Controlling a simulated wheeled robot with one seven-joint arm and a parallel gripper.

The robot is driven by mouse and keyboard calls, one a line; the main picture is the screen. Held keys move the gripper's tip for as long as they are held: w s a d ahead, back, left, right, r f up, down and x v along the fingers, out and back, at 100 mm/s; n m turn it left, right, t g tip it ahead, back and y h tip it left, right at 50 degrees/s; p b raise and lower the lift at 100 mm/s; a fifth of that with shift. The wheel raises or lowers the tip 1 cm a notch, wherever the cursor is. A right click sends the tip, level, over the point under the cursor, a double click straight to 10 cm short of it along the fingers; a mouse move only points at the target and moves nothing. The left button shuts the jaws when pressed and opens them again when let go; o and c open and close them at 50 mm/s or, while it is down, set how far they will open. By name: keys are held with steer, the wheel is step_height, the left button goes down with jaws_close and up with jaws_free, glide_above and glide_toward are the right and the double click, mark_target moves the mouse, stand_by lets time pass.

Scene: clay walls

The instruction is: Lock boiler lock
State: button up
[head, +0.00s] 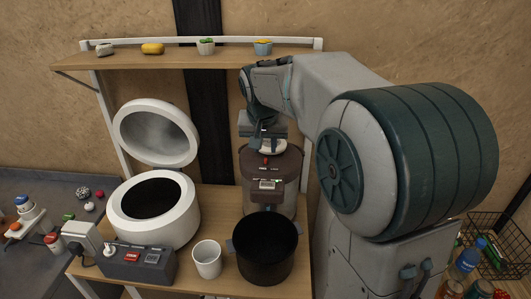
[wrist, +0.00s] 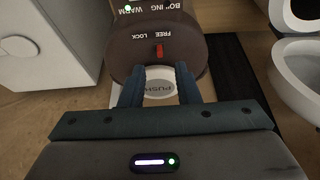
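The boiler (head: 287,166) has a brown top and stands on the wooden table, partly hidden by my arm and the black pot. The wrist view shows its brown lid (wrist: 120,62) with FREE and LOCK labels and a small red lock lever (wrist: 159,51). The lever lies between the two labels; I cannot tell which one it is set to. My gripper (wrist: 158,90) is open and empty, its blue fingers apart above the round white PUSH button (wrist: 158,89). The lever is just beyond the fingertips. In the head view my gripper (head: 267,139) is over the boiler's top.
A white rice cooker (head: 155,222) with its lid open stands left of the boiler. A black pot (head: 264,265), a white cup (head: 207,261) and a power strip (head: 136,264) are in front. A shelf (head: 190,62) with small items runs behind.

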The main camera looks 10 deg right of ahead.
mark_target(266, 159)
steer(key=x, duration=0.5)
steer(key=shift+f+p, duration=0.1)
steer(key=shift+p, duration=0.25)
jaws_close()
